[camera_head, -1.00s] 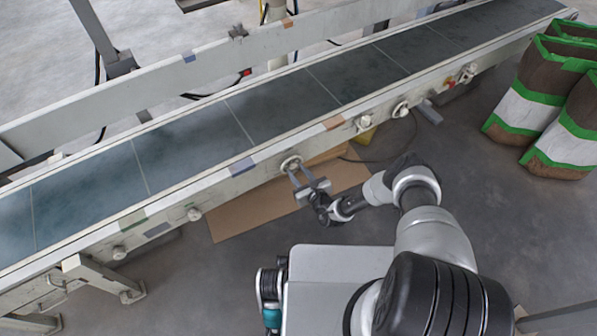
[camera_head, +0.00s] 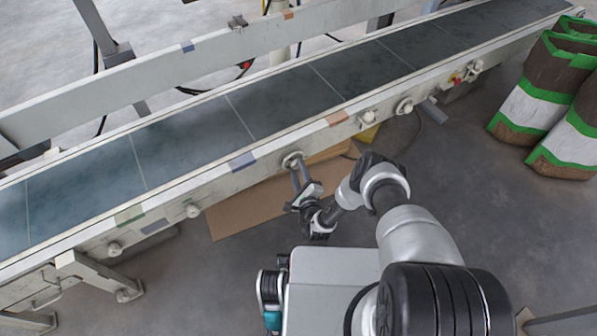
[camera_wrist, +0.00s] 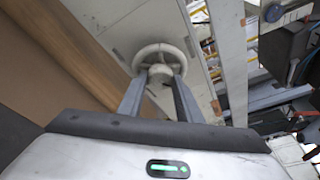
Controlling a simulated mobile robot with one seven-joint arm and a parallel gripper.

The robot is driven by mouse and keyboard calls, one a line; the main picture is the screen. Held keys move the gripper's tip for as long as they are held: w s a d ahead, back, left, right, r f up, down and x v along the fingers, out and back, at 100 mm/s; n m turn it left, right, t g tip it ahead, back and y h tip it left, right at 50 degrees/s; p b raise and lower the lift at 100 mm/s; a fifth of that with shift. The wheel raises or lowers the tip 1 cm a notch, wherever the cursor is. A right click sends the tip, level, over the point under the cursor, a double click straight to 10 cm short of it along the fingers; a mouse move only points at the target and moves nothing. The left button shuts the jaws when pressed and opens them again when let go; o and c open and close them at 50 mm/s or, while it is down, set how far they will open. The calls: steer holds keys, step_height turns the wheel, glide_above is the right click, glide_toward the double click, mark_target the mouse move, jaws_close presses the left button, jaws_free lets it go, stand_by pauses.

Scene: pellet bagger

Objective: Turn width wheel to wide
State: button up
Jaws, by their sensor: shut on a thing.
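The width wheel (camera_head: 292,160) is a small pale handwheel on the near side of the conveyor. In the wrist view the wheel (camera_wrist: 160,52) shows a round rim and a central hub, ahead of my fingers. My gripper (camera_head: 299,172) reaches it from the near side, and its two fingers (camera_wrist: 158,88) lie along the two sides of the hub. The gripper is shut on the wheel's hub. The fingertips are partly hidden against the wheel, and no scale or pointer on it can be read.
The long conveyor (camera_head: 190,139) runs diagonally, with other knobs (camera_head: 193,211) along its side. A flat brown cardboard sheet (camera_head: 240,217) lies on the floor below the wheel. Brown, white and green sacks (camera_head: 535,104) stand at the right.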

steer(key=shift+a+r+n+t, duration=0.15)
steer(key=shift+n+t, duration=0.15)
steer(key=shift+n, duration=0.5)
steer(key=shift+w, duration=0.1)
steer(key=o, duration=1)
steer(key=shift+o, duration=0.2)
